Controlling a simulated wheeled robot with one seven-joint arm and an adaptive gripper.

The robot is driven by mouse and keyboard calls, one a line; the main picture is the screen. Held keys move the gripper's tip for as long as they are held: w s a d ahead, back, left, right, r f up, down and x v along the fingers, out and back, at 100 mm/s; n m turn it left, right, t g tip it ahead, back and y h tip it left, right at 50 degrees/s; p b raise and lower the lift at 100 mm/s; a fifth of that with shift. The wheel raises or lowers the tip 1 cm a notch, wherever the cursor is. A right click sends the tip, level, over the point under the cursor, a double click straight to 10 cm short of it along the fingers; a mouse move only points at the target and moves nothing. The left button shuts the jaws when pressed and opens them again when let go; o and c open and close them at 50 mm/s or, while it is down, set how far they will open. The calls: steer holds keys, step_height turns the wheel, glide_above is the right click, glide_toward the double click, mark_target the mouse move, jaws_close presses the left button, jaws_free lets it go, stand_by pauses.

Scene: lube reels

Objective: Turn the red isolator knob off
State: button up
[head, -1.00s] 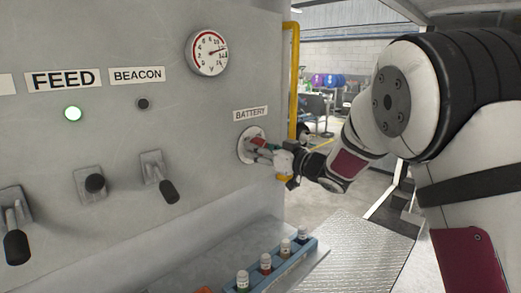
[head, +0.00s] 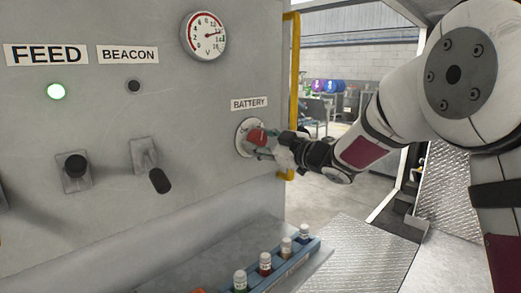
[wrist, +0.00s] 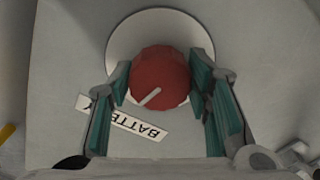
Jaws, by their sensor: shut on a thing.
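The red isolator knob (head: 257,137) sits on a round white plate (head: 241,148) below the BATTERY label (head: 249,104) on the grey panel. In the wrist view the red knob (wrist: 158,76) has a pale pointer mark slanting toward the lower left of its face. My gripper (wrist: 162,88) has its green-padded fingers on either side of the knob, shut on it. In the head view my gripper (head: 264,143) reaches the knob from the right and hides part of it.
A blue rack (head: 290,265) of small bottles stands below.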

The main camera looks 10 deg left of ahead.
steer(key=n+b, duration=0.6)
steer(key=shift+w+f, duration=0.1)
steer(key=n+b, duration=0.5)
steer(key=shift+r+n, duration=0.2)
steer(key=shift+n, duration=0.2)
steer(key=o, duration=1.2)
steer(key=shift+c, duration=0.2)
steer(key=shift+d, duration=0.15)
steer(key=v, duration=1.2)
